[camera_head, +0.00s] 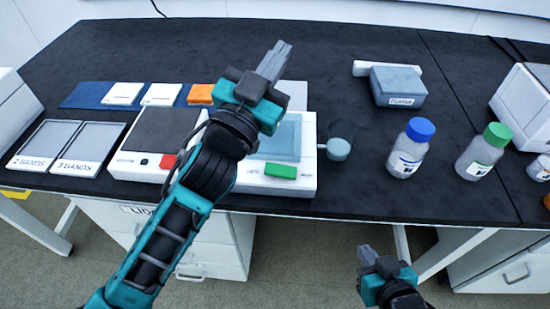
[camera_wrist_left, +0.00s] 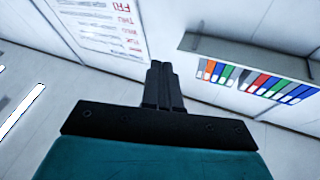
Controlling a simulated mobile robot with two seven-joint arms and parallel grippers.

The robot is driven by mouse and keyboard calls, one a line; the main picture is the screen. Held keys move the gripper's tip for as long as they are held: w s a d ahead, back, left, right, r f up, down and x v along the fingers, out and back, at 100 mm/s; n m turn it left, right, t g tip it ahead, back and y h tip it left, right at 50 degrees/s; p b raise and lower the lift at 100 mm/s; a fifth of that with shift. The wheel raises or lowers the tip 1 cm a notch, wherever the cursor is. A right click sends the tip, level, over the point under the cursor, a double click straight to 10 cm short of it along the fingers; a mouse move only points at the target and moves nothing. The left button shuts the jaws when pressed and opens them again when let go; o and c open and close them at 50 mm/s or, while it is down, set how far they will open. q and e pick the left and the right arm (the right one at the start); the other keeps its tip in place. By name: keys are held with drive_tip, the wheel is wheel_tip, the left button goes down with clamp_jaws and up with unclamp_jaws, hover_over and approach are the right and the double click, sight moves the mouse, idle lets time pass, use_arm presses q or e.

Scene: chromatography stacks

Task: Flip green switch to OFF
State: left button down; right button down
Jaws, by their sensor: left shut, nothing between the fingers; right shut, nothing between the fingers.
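The green switch (camera_head: 281,171) is a small block on the front edge of a white instrument (camera_head: 300,186) with a blue-grey top panel, right of centre in the head view. Whether it is on or off I cannot tell. My left gripper (camera_head: 274,58) is shut and empty, raised in front of the instrument's back part and pointing up and right. Its closed fingers (camera_wrist_left: 162,85) show in the left wrist view against a wall. My right gripper (camera_head: 370,254) is shut and empty, low in front of the table's front edge, apart from the switch.
A similar instrument with a dark top and a red switch (camera_head: 168,161) stands to the left, partly behind my arm. A grey round piece (camera_head: 339,149) sticks out at right. Blue-capped (camera_head: 410,150) and green-capped (camera_head: 483,152) bottles stand farther right. Two labelled trays (camera_head: 87,148) lie left.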

use_arm(q)
drive_tip(key=s+d+r+m+g+h, duration=0.4)
drive_tip(key=d+m+g+h, duration=0.3)
drive_tip(key=m, duration=0.2)
drive_tip(key=s+d+r+m+g+h, duration=0.45)
drive_tip(key=d+m+g+h, duration=0.2)
drive_tip(key=m+h, duration=0.2)
drive_tip(key=s+d+f+m+g+y, duration=0.55)
drive_tip(key=s+m+g+y, duration=0.2)
drive_tip(key=m+g, duration=0.5)
drive_tip(key=w+a+f+m+t+y, duration=0.1)
drive_tip(key=w+a+f+y, duration=0.1)
drive_tip(key=f+y, duration=0.3)
drive_tip(key=w+a+f+t+y, duration=0.1)
drive_tip(key=w+a+f+y, duration=0.15)
drive_tip(key=f+y, duration=0.3)
drive_tip(key=w+a+r+n+t+y, duration=0.2)
drive_tip(key=w+a+y, duration=0.6)
drive_tip(key=a, duration=0.4)
drive_tip(key=shift+n+t+y+b, duration=0.35)
drive_tip(key=shift+n+t, duration=0.25)
drive_tip(key=shift+t, duration=0.4)
